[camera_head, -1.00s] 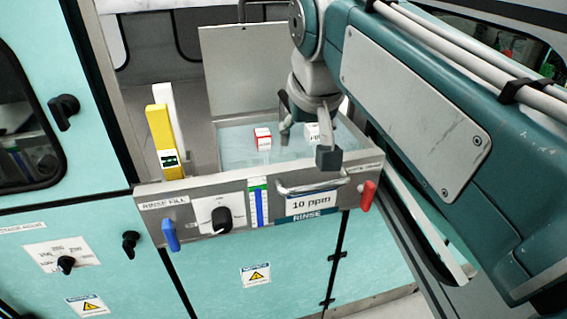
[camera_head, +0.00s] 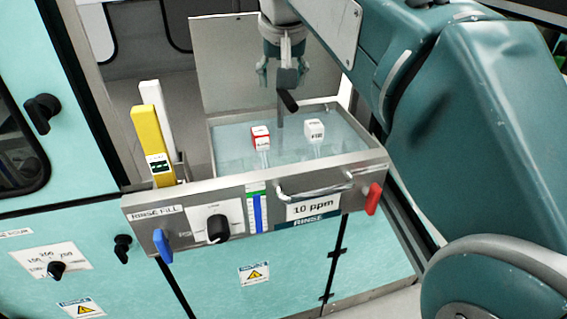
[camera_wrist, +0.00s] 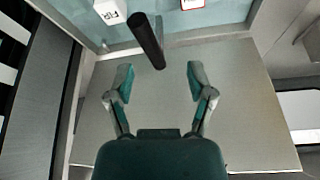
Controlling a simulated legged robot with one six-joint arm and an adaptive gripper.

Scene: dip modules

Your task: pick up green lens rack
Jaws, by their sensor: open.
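My gripper (camera_head: 284,76) is open and empty, in front of the raised grey lid behind the rinse tank (camera_head: 235,192). In the wrist view its two teal fingers (camera_wrist: 158,78) are spread, with nothing between the tips. A black cylindrical handle (camera_head: 288,100) on a grey upright stands at the tank's back, close to the gripper; it also shows just beyond the fingers in the wrist view (camera_wrist: 147,40). A white block (camera_head: 314,130) and a red-edged white block (camera_head: 261,137) top thin stems in the tank. I cannot make out any green lens rack.
The grey lid (camera_head: 225,60) stands upright at the tank's back. Yellow (camera_head: 147,130) and white (camera_head: 158,110) uprights stand left of the tank. The tank's front carries a black knob (camera_head: 218,228), blue lever (camera_head: 162,242), red lever (camera_head: 373,198) and metal handle.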

